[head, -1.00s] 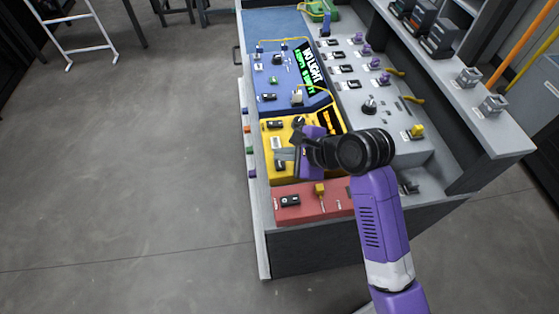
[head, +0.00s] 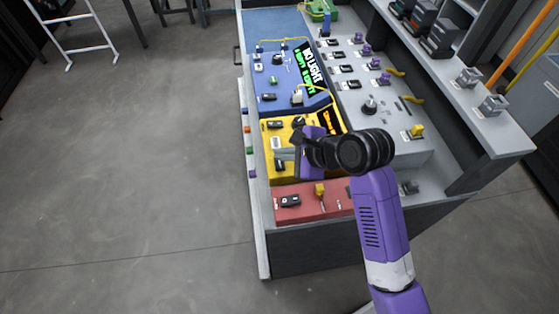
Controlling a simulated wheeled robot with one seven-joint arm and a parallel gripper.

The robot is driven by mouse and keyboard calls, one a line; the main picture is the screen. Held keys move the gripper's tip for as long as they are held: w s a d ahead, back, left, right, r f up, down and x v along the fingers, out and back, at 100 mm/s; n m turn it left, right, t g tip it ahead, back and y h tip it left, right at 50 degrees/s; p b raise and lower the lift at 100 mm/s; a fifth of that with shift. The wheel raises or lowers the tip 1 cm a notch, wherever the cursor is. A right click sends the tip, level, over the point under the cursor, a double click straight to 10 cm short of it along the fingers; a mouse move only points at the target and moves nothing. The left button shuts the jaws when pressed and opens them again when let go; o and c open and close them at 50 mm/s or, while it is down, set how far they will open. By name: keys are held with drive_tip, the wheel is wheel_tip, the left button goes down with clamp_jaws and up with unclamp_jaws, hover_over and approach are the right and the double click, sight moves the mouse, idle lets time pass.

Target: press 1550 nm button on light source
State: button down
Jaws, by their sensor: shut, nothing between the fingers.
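The yellow box (head: 270,178) sits on the bench between a blue box and a red box. I take it as the light source, but its labels are too small to read. A white rocker (head: 277,141) and dark switches (head: 275,124) show on its left part. My gripper (head: 285,155) is over the middle of the yellow box, shut and empty, pointing left. Its fingertips are close to the switches; I cannot tell whether they touch one. My purple wrist and arm hide the right part of the box, and an orange display (head: 331,120) shows partly behind.
The blue box (head: 270,85) behind has a display (head: 309,70) reading "NO LIGHT". The red box (head: 310,207) is in front, with a yellow connector (head: 320,190). A grey panel (head: 385,120) with knobs and connectors stands to the right. Open floor lies to the left.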

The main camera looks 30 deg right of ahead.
sight(283, 164)
drive_tip(key=shift+f, duration=0.15)
drive_tip(key=shift+f+p, duration=0.25)
drive_tip(key=shift+p, duration=0.05)
drive_tip(key=shift+f, duration=0.5)
idle(0.7)
drive_tip(key=shift+r, duration=0.1)
drive_tip(key=shift+r+p, duration=0.85)
drive_tip(key=shift+p, duration=0.6)
wheel_tip(283, 164, up, 5)
drive_tip(key=p, duration=0.6)
idle(0.5)
